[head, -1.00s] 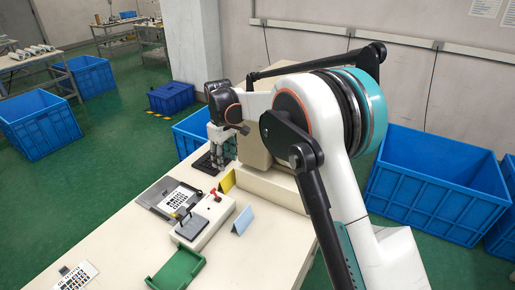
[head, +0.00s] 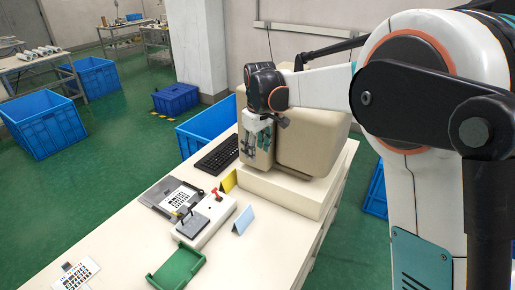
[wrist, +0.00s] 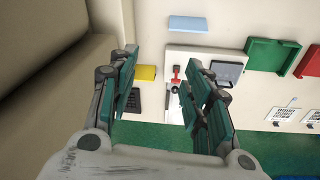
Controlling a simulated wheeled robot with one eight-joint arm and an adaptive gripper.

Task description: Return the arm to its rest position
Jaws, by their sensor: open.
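My gripper (head: 256,147) hangs from my white and black arm in front of the beige monitor (head: 315,140), above the table. In the wrist view my gripper (wrist: 157,108) has its two teal-padded fingers spread apart with nothing between them. Below it lies the white press device (head: 207,220) with a red lever; it also shows between and beyond the fingers in the wrist view (wrist: 190,52). The fingers are apart from the device. Part of the monitor is hidden behind my arm.
Blue crates (head: 45,122) stand on the green floor.

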